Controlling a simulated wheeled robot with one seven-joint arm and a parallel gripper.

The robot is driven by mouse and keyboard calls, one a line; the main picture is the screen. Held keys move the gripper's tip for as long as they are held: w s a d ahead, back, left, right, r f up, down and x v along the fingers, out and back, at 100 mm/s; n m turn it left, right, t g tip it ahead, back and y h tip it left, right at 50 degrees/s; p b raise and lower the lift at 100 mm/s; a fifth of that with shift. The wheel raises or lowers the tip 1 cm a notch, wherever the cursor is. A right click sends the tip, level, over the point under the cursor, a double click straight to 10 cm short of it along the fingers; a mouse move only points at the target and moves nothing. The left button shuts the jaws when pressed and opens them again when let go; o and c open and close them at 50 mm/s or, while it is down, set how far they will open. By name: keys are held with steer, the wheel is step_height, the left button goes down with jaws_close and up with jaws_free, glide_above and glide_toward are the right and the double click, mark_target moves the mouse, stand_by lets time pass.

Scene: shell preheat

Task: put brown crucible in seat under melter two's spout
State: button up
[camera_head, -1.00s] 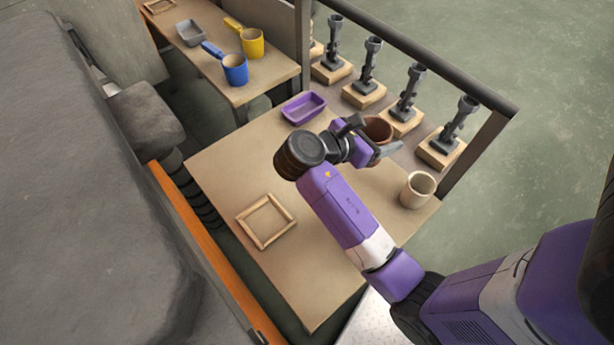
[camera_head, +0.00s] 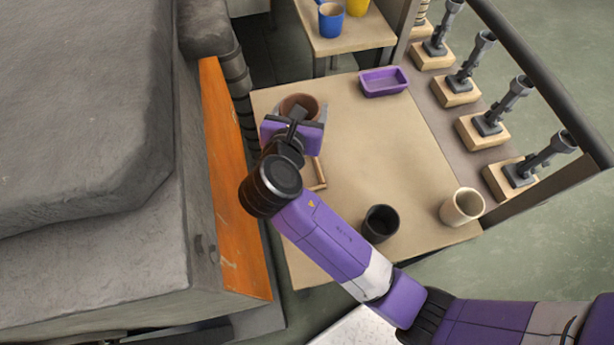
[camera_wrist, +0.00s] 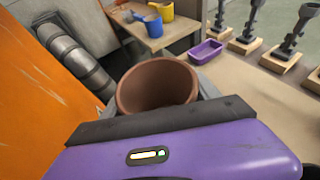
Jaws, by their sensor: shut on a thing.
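The brown crucible (camera_head: 300,105) is held upright in my gripper (camera_head: 302,118), over the table's left back part next to the orange panel. It also shows in the wrist view (camera_wrist: 157,88), its open mouth up, between the grey fingers. A wooden square frame (camera_head: 318,175) lies on the table, mostly hidden under my gripper and wrist; I cannot tell whether it is the seat. No spout is clearly identifiable; a grey ribbed pipe (camera_wrist: 75,55) runs beside the orange panel, left of the crucible.
A black cup (camera_head: 380,223) and a cream cup (camera_head: 462,207) stand on the table (camera_head: 390,150). A purple tray (camera_head: 384,82) lies at its back. Several grey stands on wooden blocks line the right side. A blue mug (camera_head: 331,20) is on the farther table. The table's middle is clear.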

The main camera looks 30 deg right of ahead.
steer(key=shift+w+a+r+n, duration=0.15)
steer(key=shift+w+a+n, duration=0.05)
steer(key=shift+w+n, duration=0.1)
steer(key=shift+t+y, duration=0.3)
step_height(320, 180, down, 20)
steer(key=b, duration=0.3)
steer(key=shift+w+a+r, duration=0.1)
steer(key=o, duration=1.7)
steer(key=shift+b, duration=0.3)
steer(key=shift+o, duration=0.2)
steer(key=shift+a, duration=0.15)
steer(key=v, duration=0.7)
steer(key=shift+r+p, duration=0.15)
steer(key=shift+p, duration=0.2)
